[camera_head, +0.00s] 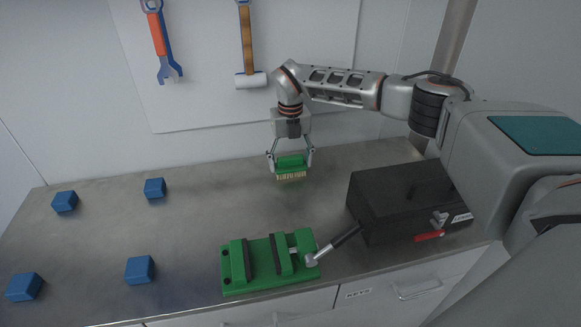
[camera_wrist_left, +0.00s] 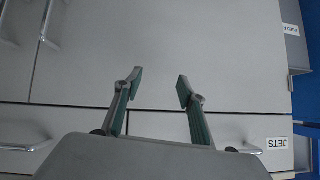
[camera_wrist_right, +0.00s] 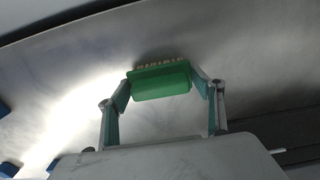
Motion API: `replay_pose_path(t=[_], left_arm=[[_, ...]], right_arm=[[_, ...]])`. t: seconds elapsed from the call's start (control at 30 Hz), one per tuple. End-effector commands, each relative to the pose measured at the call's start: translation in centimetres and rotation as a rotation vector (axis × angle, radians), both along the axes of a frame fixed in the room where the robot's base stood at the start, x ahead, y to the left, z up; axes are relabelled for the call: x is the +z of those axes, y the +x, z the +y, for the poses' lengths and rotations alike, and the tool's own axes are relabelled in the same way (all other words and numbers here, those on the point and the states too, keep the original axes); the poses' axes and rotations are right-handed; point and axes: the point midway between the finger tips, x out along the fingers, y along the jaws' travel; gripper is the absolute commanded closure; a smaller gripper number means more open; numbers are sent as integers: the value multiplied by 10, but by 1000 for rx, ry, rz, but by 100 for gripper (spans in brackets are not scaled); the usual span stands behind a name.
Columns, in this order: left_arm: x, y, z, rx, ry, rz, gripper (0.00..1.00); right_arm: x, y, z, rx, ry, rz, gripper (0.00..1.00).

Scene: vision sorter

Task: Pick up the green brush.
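The green brush (camera_head: 290,162) has pale bristles pointing down and is between the fingers of my right gripper (camera_head: 291,160), over the back middle of the metal bench. In the right wrist view the green block of the brush (camera_wrist_right: 161,82) spans the gap, with a fingertip against each end; the right gripper (camera_wrist_right: 162,84) is shut on it. Whether the bristles touch the bench is hard to tell. My left gripper (camera_wrist_left: 160,86) is open and empty in front of grey drawer fronts; it does not show in the head view.
A green vise (camera_head: 262,283) with a lever stands at the bench's front. A black box (camera_head: 385,195) with a red handle (camera_head: 430,236) is right of it. Several blue blocks, such as this one (camera_head: 155,188), lie on the left. Tools hang on the back wall.

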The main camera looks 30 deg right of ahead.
Motion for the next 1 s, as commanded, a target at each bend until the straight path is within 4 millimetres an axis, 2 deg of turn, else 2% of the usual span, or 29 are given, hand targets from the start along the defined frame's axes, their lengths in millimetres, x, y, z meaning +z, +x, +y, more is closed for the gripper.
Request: replay_pose_path(t=[0.27, 0.47, 0.67, 0.8, 1.0], left_arm=[[0, 1, 3, -6, 8, -2, 60], [-4, 3, 2, -14, 8, -9, 60], [-1, 6, -5, -22, -2, -24, 60], [2, 9, -9, -25, -10, -37, 60], [5, 13, -19, -37, -24, -54, 60]], right_arm=[[1, 0, 0, 0, 0, -1, 57], [10, -4, 0, 1, 0, -3, 57], [42, -3, 1, -1, 1, -5, 57], [72, -3, 1, 0, 0, -5, 57], [69, -34, 7, 4, 0, -1, 57]])
